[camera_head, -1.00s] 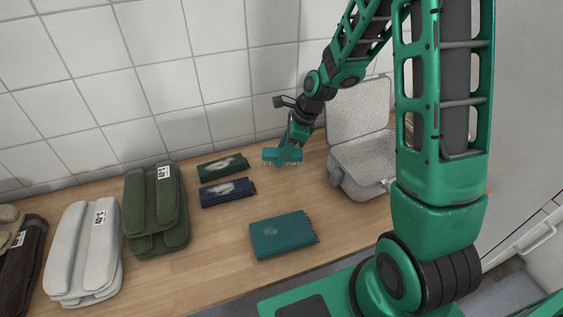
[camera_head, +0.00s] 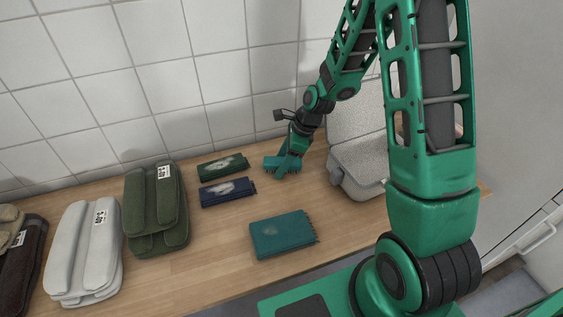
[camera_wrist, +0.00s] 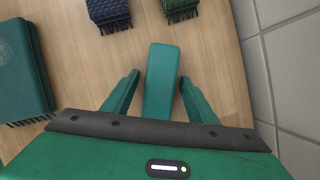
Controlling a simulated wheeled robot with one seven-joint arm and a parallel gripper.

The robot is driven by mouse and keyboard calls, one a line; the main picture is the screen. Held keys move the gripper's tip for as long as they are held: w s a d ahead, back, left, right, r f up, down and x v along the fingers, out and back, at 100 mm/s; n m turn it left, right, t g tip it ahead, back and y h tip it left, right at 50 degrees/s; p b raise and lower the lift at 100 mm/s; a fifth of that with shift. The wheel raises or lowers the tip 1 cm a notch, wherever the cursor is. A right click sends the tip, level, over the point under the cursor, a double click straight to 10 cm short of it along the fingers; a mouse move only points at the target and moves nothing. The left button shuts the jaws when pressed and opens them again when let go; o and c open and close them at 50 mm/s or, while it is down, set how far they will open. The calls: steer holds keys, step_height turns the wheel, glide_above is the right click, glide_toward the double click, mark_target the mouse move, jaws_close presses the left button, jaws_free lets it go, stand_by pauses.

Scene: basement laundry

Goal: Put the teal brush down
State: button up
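The teal brush (camera_head: 272,162) is at the back of the wooden counter, in front of the tiled wall. It appears to rest on the counter. In the wrist view the brush (camera_wrist: 162,75) shows as a plain teal block between my two fingers. My gripper (camera_head: 287,166) is lowered around it, one finger on each side. In the wrist view my gripper (camera_wrist: 160,80) is open, with a narrow gap of wood visible beside the brush at the left finger. The bristles are hidden underneath in the wrist view.
A dark green brush (camera_head: 222,166) and a navy brush (camera_head: 227,191) lie to the left. A larger teal fringed item (camera_head: 283,236) lies in front. A grey open case (camera_head: 362,165) stands right. Green (camera_head: 152,210) and white (camera_head: 85,255) folded stacks stand further left.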

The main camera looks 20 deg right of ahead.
steer(key=shift+r, duration=0.1)
steer(key=v, duration=1)
steer(key=shift+d+r, duration=0.15)
steer(key=shift+r, duration=0.15)
steer(key=s+d+r+n+h, duration=0.1)
steer(key=s+d+r+n, duration=0.2)
steer(key=s, duration=0.7)
steer(key=s+d+r+n+g+h, duration=0.1)
steer(key=s+d+r+n, duration=0.3)
steer(key=s, duration=0.6)
steer(key=s+d+r+n+h, duration=0.1)
steer(key=s+d+r+n, duration=0.3)
steer(key=s+d+n, duration=0.3)
steer(key=s+n, duration=0.2)
steer(key=s, duration=0.1)
steer(key=shift+g+h, duration=0.3)
steer(key=shift+h, duration=0.1)
steer(key=shift+w+f, duration=0.3)
steer(key=shift+w, duration=0.35)
